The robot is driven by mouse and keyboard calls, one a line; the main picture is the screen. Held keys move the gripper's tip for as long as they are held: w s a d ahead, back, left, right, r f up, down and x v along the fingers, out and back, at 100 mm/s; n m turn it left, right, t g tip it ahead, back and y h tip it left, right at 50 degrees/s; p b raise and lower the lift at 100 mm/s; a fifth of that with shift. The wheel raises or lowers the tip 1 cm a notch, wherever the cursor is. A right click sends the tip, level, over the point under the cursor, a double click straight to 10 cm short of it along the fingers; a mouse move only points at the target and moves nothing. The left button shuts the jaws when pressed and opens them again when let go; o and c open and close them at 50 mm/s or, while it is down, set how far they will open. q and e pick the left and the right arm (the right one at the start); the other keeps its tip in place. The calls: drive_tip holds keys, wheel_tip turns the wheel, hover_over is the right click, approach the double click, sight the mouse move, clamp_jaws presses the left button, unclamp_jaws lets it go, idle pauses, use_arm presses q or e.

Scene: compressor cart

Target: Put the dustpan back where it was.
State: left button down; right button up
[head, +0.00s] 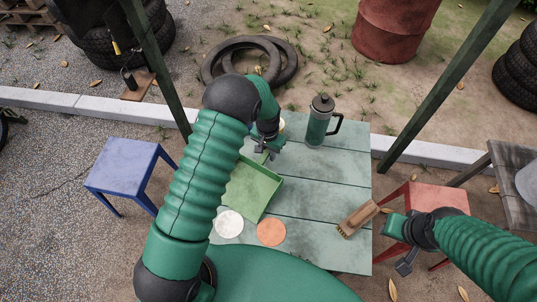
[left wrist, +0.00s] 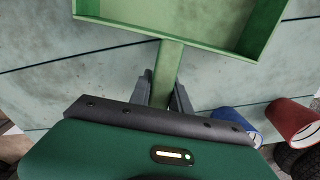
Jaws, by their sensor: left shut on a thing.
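The green dustpan (head: 253,190) is over the left part of the pale green table, its pan toward me and its handle pointing away. My left gripper (head: 264,154) is shut on the handle, which shows between the fingers in the left wrist view (left wrist: 166,78). I cannot tell whether the pan touches the tabletop. My left arm hides the pan's left side and part of the table. My right gripper (head: 401,247) is beside the table's right edge, apart from the dustpan; its jaw opening is unclear.
On the table (head: 335,190) are a flask (head: 320,121), a brush (head: 357,219), a white disc (head: 229,224) and an orange disc (head: 271,232). Blue (left wrist: 234,121) and red (left wrist: 291,118) cup-like things show near the gripper. Blue (head: 126,164) and red (head: 437,198) stools flank the table.

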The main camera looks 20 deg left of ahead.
use_arm(q)
drive_tip(key=shift+w+d+f, duration=0.1)
drive_tip(key=shift+f, duration=0.35)
drive_tip(key=c, duration=1.2)
unclamp_jaws()
drive_tip(key=r+p, duration=0.3)
drive_tip(key=r, duration=0.9)
drive_tip(key=shift+s, duration=0.2)
drive_tip(key=s+d+r+n+t, duration=0.1)
drive_tip(key=s+r, duration=0.3)
drive_tip(key=s, duration=0.5)
drive_tip(key=s+d+r+t, duration=0.1)
drive_tip(key=s+r, duration=0.4)
drive_tip(key=s, duration=0.4)
drive_tip(key=shift+s+r+n, duration=0.15)
drive_tip(key=shift+n, duration=0.25)
